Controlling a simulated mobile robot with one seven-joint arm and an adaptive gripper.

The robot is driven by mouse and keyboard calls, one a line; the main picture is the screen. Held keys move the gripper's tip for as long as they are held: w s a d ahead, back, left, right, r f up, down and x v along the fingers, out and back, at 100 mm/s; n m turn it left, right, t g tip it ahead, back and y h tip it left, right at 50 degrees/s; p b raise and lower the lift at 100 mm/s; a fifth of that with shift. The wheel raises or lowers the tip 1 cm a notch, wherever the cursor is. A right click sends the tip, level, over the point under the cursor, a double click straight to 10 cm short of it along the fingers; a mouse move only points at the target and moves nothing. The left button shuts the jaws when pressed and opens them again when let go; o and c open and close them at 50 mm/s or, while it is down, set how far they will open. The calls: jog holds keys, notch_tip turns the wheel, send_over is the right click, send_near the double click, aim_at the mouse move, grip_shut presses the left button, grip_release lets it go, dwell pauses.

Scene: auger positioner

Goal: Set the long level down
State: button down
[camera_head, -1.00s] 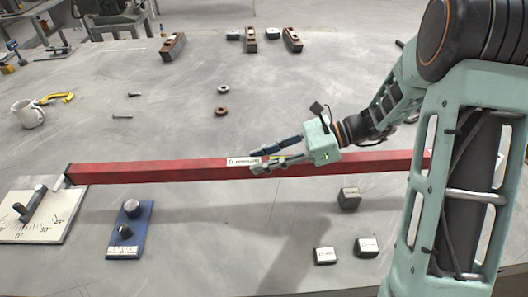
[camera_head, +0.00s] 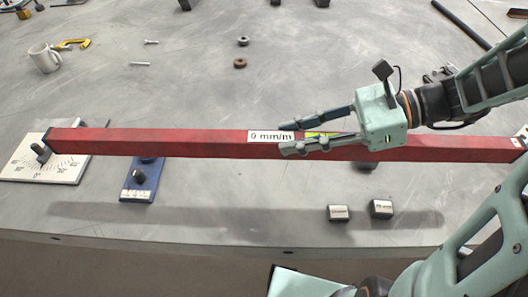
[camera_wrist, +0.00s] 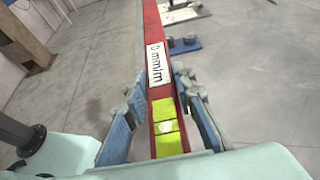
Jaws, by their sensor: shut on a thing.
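The long red level (camera_head: 200,143) spans most of the head view, roughly horizontal, with a white "0 mm/m" label and a yellow-green vial window near its middle. My gripper (camera_head: 288,136) is shut on it just right of the label, one finger on each side. A long shadow lies on the table in front of it, so the level appears raised off the top. In the wrist view, the level (camera_wrist: 152,25) runs away between both fingers, with the vial between them. The gripper's palm edge hides its nearer part.
The grey table (camera_head: 180,185) has a white angle-scale plate (camera_head: 62,172) and a blue plate with knobs (camera_head: 140,182) at left, partly behind the level. A mug (camera_head: 44,59), bolts and rings stand farther back.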

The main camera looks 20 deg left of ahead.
jog(key=w+a+f+b, duration=0.2)
jog(key=w+a+f, duration=0.1)
jog(key=f, duration=0.3)
jog(key=w+a+f+b, duration=0.2)
jog(key=w+a+f, duration=0.2)
jog(key=w+f, duration=0.1)
jog(key=shift+w+f, duration=0.4)
jog(key=shift+f, duration=0.15)
jog(key=shift+f, duration=0.1)
jog(key=shift+f, duration=0.4)
jog(key=c, duration=2)
grip_release()
jog(key=shift+f, duration=0.1)
jog(key=shift+c, duration=0.2)
jog(key=o, duration=0.4)
jog(key=shift+o, duration=0.2)
